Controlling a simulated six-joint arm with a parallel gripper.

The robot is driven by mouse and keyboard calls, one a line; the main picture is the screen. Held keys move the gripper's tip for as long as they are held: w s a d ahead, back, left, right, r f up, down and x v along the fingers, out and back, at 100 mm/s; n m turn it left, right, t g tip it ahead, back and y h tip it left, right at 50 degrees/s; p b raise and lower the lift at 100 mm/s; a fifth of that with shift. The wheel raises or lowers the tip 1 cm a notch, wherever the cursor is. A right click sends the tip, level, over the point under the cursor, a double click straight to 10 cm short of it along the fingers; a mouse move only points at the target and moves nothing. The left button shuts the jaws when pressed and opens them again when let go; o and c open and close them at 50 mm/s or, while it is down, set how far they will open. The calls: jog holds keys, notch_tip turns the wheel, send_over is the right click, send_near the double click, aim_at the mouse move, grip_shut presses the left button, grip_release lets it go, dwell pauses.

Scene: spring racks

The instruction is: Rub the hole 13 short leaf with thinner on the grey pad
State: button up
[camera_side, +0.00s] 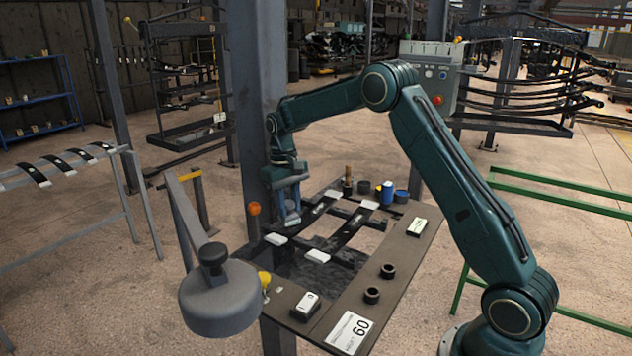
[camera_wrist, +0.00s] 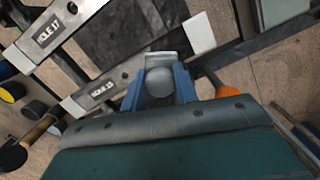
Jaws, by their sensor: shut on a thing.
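My gripper (camera_side: 289,205) is at the left side of the work table, low over the left of two dark leaves. In the wrist view my gripper (camera_wrist: 158,88) has its blue fingers closed around a rounded light grey pad (camera_wrist: 160,82). The hole 13 leaf (camera_wrist: 102,91) carries its label to the left of the pad and runs under or just beside it. In the side view this seems to be the left leaf (camera_side: 315,212), with pale ends. Whether the pad touches the leaf cannot be told. I cannot see how wet the pad is.
The hole 17 leaf (camera_wrist: 60,26) lies parallel. A blue can (camera_side: 387,193), dark cups (camera_side: 402,196) and a wooden-handled tool (camera_side: 348,178) stand at the table's back. An orange knob (camera_side: 254,208) is close left of my gripper. Dark rings (camera_side: 372,295) sit at the front right.

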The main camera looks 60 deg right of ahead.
jog(key=shift+r, duration=2.8)
jog(key=shift+s+a+f, duration=0.15)
jog(key=shift+a+f, duration=0.05)
jog(key=shift+a, duration=0.25)
jog(key=s+a+f+n, duration=0.1)
jog(key=s+a+f, duration=0.1)
jog(key=s+a, duration=0.2)
jog(key=s+a+f+n, duration=0.2)
jog(key=s+a+f, duration=0.1)
jog(key=a, duration=0.5)
jog(key=shift+s+f, duration=0.25)
jog(key=shift+s, duration=0.55)
